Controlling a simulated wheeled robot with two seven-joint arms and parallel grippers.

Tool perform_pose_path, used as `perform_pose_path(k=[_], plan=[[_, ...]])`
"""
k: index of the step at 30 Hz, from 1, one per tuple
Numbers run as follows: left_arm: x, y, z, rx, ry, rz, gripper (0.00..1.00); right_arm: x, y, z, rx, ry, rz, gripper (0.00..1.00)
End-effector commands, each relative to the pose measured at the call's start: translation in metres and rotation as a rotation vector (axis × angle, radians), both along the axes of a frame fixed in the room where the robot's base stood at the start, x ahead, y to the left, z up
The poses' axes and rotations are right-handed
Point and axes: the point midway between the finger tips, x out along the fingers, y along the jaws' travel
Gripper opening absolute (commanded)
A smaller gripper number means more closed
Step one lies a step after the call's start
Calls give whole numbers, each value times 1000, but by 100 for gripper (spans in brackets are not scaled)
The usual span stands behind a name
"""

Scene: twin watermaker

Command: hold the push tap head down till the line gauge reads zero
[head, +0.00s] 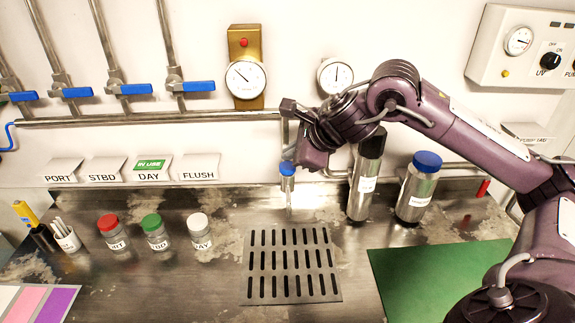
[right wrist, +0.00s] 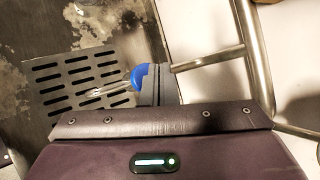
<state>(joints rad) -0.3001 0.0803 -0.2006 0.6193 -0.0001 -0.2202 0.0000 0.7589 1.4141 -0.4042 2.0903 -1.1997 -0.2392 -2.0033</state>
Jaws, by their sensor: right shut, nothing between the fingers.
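The push tap's blue head (head: 287,168) shows at the back of the counter, below my right gripper (head: 292,158). A clear stream or tube runs down from it toward the slotted drain (head: 244,292). In the right wrist view the blue head (right wrist: 140,77) sits right against the shut fingertips (right wrist: 156,82); I cannot tell how far it is pressed. Two round gauges are on the wall: one on a brass plate (head: 245,79), its needle pointing up-left, and a white one (head: 335,76), its needle about upright. Which is the line gauge I cannot tell. My left gripper is out of view.
A dark-topped steel bottle (head: 361,190) and a blue-capped steel bottle (head: 418,190) stand right of the tap. Red-, green- and white-lidded jars (head: 202,236) stand left. A green mat (head: 400,285) lies front right. Blue-handled valves (head: 198,86) line the wall.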

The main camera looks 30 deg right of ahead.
Motion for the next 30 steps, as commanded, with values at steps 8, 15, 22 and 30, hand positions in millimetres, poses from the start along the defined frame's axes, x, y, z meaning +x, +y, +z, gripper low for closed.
perform_pose_path(k=[8, 15, 22, 30], plan=[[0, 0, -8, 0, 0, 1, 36, 0, 0, -9, 0, 0, 0, 0], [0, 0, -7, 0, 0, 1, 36, 0, 0, -8, 0, 0, 0, 0], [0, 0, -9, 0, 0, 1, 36, 0, 0, -10, 0, 0, 0, 0], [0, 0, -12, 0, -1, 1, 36, 0, 0, -13, 0, 0, 0, 0]])
